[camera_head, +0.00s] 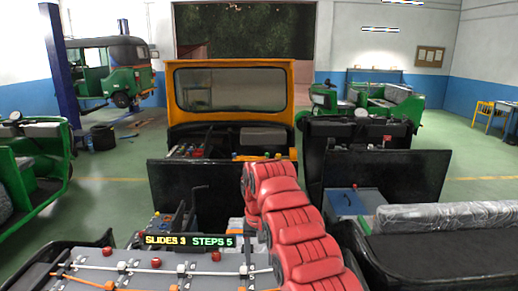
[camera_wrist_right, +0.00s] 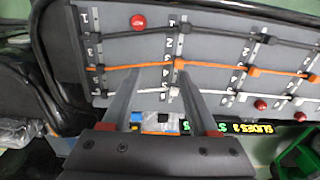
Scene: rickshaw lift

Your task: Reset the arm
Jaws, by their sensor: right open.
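My right arm, with red padded segments (camera_head: 290,225), rises from the bottom right of the head view and bends down at its far end. My right gripper (camera_head: 250,228) hangs there above the far edge of the grey slide panel (camera_head: 205,281), partly hidden by the arm. In the right wrist view my right gripper (camera_wrist_right: 156,74) has its two grey fingers apart, with nothing held between them. The panel (camera_wrist_right: 110,52) lies beyond the fingertips, with a white slider (camera_wrist_right: 174,91) near the right finger. My left gripper is not in view.
A lit sign (camera_head: 188,240) reads "SLIDES 3 STEPS 5" at the panel's far edge. Red knobs (camera_head: 155,261) sit on the panel. An orange-framed rickshaw (camera_head: 230,118) stands ahead, a wrapped seat (camera_head: 450,215) is at right, and green vehicles (camera_head: 35,165) stand around.

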